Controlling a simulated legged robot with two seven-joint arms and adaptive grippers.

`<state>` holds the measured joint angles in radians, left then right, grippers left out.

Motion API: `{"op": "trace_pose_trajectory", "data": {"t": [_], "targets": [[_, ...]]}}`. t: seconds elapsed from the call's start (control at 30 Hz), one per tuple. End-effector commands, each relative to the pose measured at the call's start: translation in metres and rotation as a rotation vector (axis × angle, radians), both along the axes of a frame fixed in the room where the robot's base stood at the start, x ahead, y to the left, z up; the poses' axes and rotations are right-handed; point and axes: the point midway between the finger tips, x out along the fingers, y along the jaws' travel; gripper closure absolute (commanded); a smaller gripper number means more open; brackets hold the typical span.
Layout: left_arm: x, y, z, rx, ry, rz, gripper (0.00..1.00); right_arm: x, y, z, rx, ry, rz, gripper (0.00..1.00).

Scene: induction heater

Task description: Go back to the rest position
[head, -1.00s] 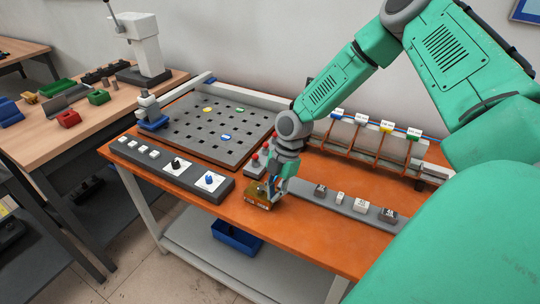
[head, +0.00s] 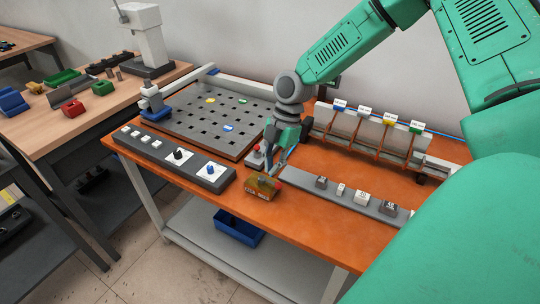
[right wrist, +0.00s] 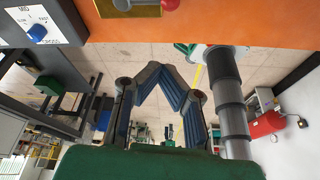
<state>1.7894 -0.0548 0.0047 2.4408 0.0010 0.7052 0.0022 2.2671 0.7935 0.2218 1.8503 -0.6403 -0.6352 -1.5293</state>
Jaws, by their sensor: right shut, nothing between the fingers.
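My right gripper (head: 274,170) is shut and empty. In the head view it points down just behind a small brown box with a label (head: 260,194) on the orange table (head: 305,232). Its fingers (right wrist: 160,78) also show in the right wrist view, drawn together at their tips, with nothing between them. A small red button (head: 280,184) shows at the right of the brown box. Whether the fingertips are clear of the box is hard to tell. My left gripper is in neither view.
A dark perforated plate (head: 180,127) and a grey control panel with knobs (head: 215,181) lie at left. A rack with coloured labelled clips (head: 350,132) stands behind right. A grey strip with small blocks (head: 300,182) crosses the front. A wooden table (head: 40,135) stands far left.

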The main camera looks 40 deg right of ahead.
Motion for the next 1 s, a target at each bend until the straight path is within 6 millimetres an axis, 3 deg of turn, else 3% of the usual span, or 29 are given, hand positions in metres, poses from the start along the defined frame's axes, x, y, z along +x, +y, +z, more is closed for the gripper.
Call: {"op": "trace_pose_trajectory", "data": {"t": [0.2,0.8,0.93,1.0], "targets": [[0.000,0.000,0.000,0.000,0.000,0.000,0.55,0.001,-0.006,0.017,0.000,-0.001,0.001,1.00],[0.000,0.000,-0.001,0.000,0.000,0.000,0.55,0.000,-0.006,0.017,0.001,0.000,0.000,1.00],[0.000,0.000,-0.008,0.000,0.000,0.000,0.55,-0.007,0.010,-0.002,-0.002,0.031,-0.059,1.00],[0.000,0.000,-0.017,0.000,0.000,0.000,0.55,-0.017,0.030,-0.029,-0.006,0.070,-0.150,1.00]]}}
